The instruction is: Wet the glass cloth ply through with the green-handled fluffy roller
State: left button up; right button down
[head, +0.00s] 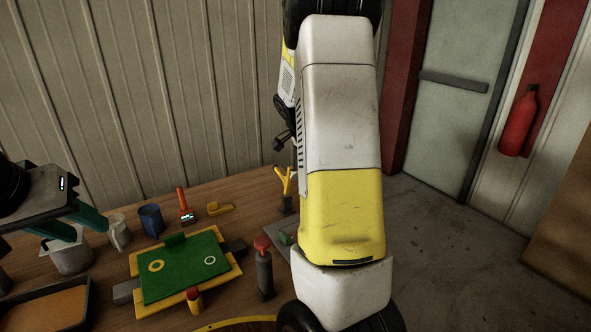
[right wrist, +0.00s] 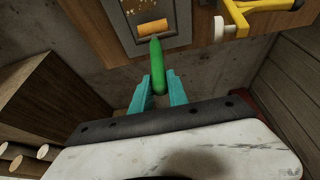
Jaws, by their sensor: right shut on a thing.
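In the right wrist view my right gripper (right wrist: 160,84) is shut on the green handle (right wrist: 157,60) of the roller. Its orange-tan fluffy sleeve (right wrist: 152,26) lies over a grey tray (right wrist: 122,36); whether it touches the tray I cannot tell. In the head view my right arm hides the right gripper. My left gripper (head: 72,224) is open, with teal fingers apart, over the left end of the bench near a light grey pot. I cannot make out the glass cloth ply; a curved yellow edge (head: 240,324) shows at the bottom.
A green board in a yellow frame (head: 190,273) lies mid-bench. A red-topped grey post (head: 264,272) stands beside it. A light grey pot (head: 72,257), a blue cup (head: 151,220) and a dark tray (head: 48,307) are on the left.

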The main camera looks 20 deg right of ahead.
jog(key=shift+f, duration=0.75)
jog(key=shift+r, duration=0.1)
jog(key=w+a, duration=0.1)
jog(key=a, duration=0.1)
jog(key=w+a+r, duration=0.1)
jog(key=w+a, duration=0.1)
jog(key=shift+w+r, duration=0.1)
jog(key=shift+r, duration=0.05)
dwell(0.6)
jog(key=shift+f, duration=0.75)
dwell(0.4)
jog(key=shift+r, duration=0.1)
